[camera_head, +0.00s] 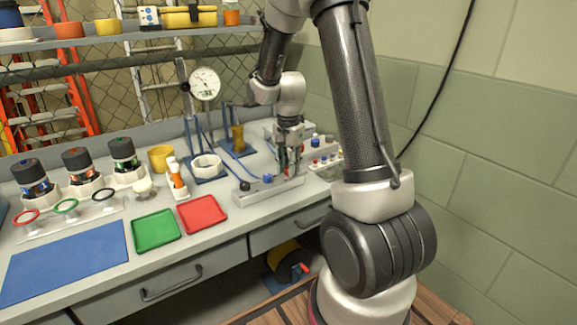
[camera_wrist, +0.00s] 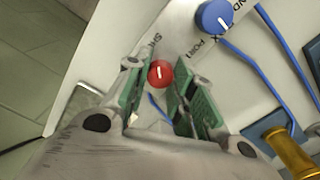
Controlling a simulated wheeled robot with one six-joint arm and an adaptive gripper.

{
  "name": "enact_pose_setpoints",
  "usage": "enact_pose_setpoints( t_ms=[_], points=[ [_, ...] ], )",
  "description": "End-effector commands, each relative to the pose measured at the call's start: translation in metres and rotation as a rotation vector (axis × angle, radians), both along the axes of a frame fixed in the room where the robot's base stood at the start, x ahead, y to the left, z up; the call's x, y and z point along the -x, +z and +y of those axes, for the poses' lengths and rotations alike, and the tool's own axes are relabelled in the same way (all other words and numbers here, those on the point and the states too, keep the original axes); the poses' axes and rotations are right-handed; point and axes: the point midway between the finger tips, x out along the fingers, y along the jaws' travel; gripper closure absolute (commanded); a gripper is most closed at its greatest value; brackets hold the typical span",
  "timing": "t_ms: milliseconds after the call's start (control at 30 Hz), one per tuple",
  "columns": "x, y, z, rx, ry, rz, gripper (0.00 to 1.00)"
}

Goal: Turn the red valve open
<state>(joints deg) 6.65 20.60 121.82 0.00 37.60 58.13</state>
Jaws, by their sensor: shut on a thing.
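The red valve (camera_wrist: 160,74) is a small round knob with a white pointer line, set on a pale panel with printed lettering. In the wrist view it sits between the tips of my gripper (camera_wrist: 159,84), whose green-padded fingers are shut on it. The white line runs close to up-and-down in that picture. In the head view my gripper (camera_head: 289,166) points down at the right end of a grey valve block (camera_head: 262,193), and its fingers mostly hide the red valve there.
A blue knob (camera_head: 267,178) stands left of my gripper on the same block; it also shows in the wrist view (camera_wrist: 214,17), with blue tubing (camera_wrist: 262,68) nearby. A dial gauge (camera_head: 205,83) stands behind. Red (camera_head: 202,214) and green (camera_head: 156,230) trays lie to the left.

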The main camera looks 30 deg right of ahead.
Motion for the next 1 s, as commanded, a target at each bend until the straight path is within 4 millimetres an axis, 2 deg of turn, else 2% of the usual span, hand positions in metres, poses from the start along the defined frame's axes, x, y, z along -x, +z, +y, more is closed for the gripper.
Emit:
enact_pose_setpoints(
  t_ms=[367,1000],
  points=[
    [-0.0003,0.0003,-0.0001,0.0,0.194,-0.001,0.99],
    [-0.0005,0.0005,-0.0001,0.0,0.797,-0.001,0.99]
  ],
)
